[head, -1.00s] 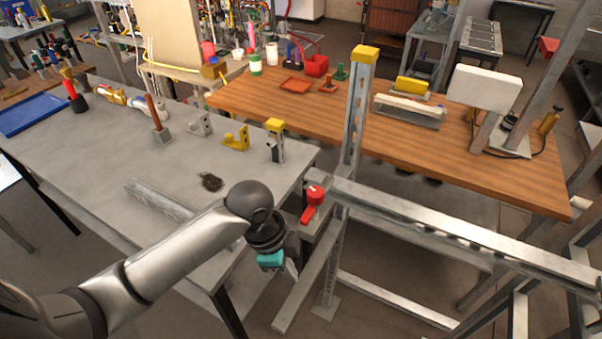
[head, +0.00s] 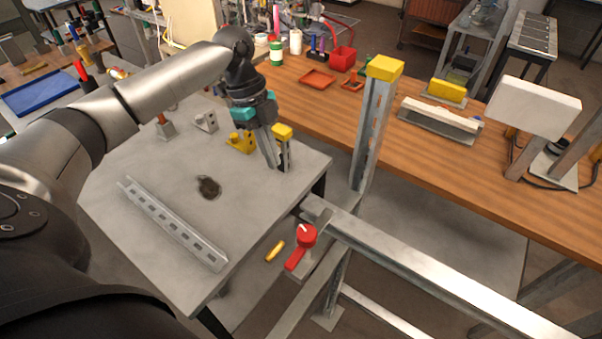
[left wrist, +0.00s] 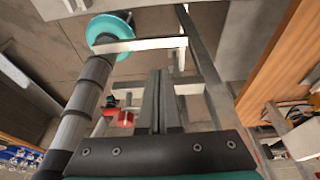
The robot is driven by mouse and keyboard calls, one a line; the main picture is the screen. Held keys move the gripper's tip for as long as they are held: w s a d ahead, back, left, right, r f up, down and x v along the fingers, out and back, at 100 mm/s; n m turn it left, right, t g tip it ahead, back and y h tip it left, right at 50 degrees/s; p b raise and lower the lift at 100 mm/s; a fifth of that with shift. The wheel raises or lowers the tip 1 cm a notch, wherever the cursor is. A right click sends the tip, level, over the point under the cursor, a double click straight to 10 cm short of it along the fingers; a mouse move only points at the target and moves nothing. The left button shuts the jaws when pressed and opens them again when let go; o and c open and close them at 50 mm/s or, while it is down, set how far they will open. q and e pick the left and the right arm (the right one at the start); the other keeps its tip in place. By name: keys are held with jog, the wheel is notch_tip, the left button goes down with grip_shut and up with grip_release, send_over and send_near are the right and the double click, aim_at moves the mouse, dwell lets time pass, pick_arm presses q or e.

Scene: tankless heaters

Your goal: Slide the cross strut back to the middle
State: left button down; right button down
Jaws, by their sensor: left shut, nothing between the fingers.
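The cross strut (head: 430,270) is a long grey metal bar running from near the slotted upright (head: 372,130) down to the lower right in the head view. A red knob with a red lever (head: 303,247) sits at its left end. My left gripper (head: 272,165) is shut and empty, fingers pointing down. It is above the grey table's far right corner, close beside a short yellow-capped post (head: 284,150); I cannot tell if they touch. In the left wrist view the closed fingers (left wrist: 158,100) show, with a red part (left wrist: 122,118) beyond. My right gripper is not in view.
The grey table (head: 130,190) carries a slotted channel (head: 175,225), a dark round object (head: 208,187) and a yellow bracket (head: 241,141). A wooden bench (head: 450,165) stands behind the upright. A small yellow piece (head: 275,250) lies left of the red lever.

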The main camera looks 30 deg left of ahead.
aim_at(308, 205)
pick_arm(q)
jog(key=s+d+f+p, duration=0.1)
jog(key=d+f, duration=0.6)
jog(key=f, duration=0.2)
jog(key=shift+f, duration=0.15)
jog(key=shift+d+p, duration=0.9)
jog(key=shift+p, duration=0.15)
jog(key=shift+d, duration=0.3)
jog(key=shift+a, duration=0.1)
